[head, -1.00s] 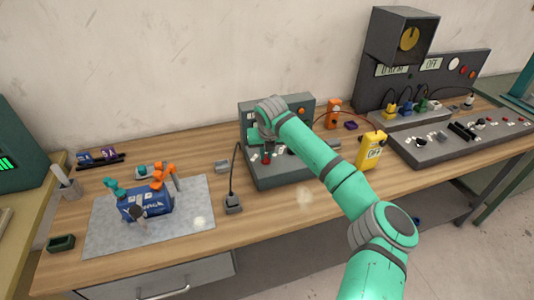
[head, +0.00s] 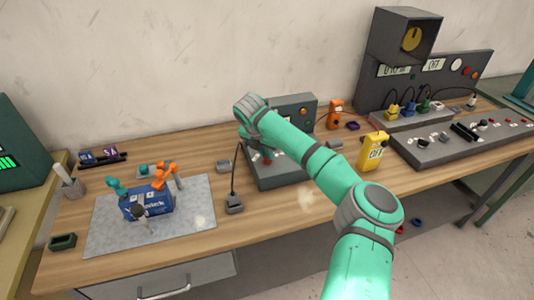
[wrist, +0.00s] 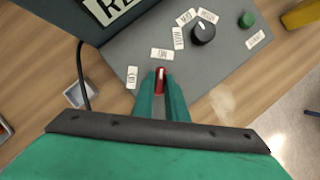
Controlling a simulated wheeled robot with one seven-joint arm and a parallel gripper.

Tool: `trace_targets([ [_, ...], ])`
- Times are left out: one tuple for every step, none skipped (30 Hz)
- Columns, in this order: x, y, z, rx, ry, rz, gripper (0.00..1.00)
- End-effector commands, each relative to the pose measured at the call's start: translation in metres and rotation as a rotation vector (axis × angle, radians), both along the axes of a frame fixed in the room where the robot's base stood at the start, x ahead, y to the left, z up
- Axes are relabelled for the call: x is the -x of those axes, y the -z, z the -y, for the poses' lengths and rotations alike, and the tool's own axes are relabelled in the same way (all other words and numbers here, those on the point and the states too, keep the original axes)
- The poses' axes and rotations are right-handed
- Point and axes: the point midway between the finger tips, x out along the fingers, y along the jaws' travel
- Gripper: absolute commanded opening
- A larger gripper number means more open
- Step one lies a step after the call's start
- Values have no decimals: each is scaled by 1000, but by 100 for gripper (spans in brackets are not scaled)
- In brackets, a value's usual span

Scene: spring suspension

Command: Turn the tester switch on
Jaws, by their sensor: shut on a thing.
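The tester (head: 290,108) is a grey unit with an upright panel and a sloped deck, standing mid-bench in the head view; its deck (wrist: 205,62) fills the upper middle of the wrist view. A small red switch lever (wrist: 161,78) stands on the deck near its front edge, with small white labels around it. My gripper (wrist: 162,82) is shut on the red lever, one teal finger on each side. In the head view my arm hides part of the tester, and the fingers are hard to make out.
A black knob (wrist: 203,33) and a green button (wrist: 246,20) sit on the same deck, right of my fingers. A blue vice (head: 148,203) rests on a grey mat.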

Motion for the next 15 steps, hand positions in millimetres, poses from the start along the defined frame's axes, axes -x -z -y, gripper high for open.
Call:
trace_targets([
  [0, -1, 0, 1, 5, 2, 0],
  [0, -1, 0, 1, 8, 2, 0],
  [0, -1, 0, 0, 9, 1, 0],
  [0, -1, 0, 0, 11, 1, 0],
  [0, -1, 0, 0, 12, 1, 0],
  [0, -1, 0, 0, 12, 1, 0],
  [0, -1, 0, 0, 12, 1, 0],
  [0, -1, 0, 0, 12, 1, 0],
  [0, -1, 0, 0, 12, 1, 0],
  [0, -1, 0, 0, 12, 1, 0],
  [0, -1, 0, 0, 12, 1, 0],
  [0, -1, 0, 0, 12, 1, 0],
  [0, -1, 0, 0, 12, 1, 0],
  [0, -1, 0, 0, 12, 1, 15],
  [0, -1, 0, 0, 12, 1, 24],
])
